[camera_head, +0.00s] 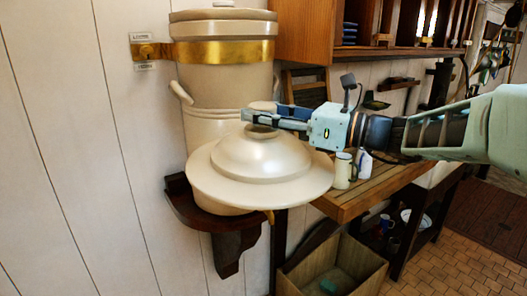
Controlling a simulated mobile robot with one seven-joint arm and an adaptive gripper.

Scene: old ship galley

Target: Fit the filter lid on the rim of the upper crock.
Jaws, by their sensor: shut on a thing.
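The filter lid (262,165) is a wide cream dome with a broad flat brim. It hangs roughly level, and my gripper (264,118) is shut on the knob at its top. The upper crock (228,77) is cream with a brass band and stands at the upper left against the wall. Its top edge (224,15) is near the frame's upper border, and a small pale shape shows above it. The lid is well below that edge, in front of the lower crock (205,127), and hides much of it. I cannot tell whether lid and lower crock touch.
The brass band is fixed to the wall by a bracket (148,51). A dark wooden shelf (184,204) carries the crocks. A wooden cupboard (304,30) stands close on the right.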

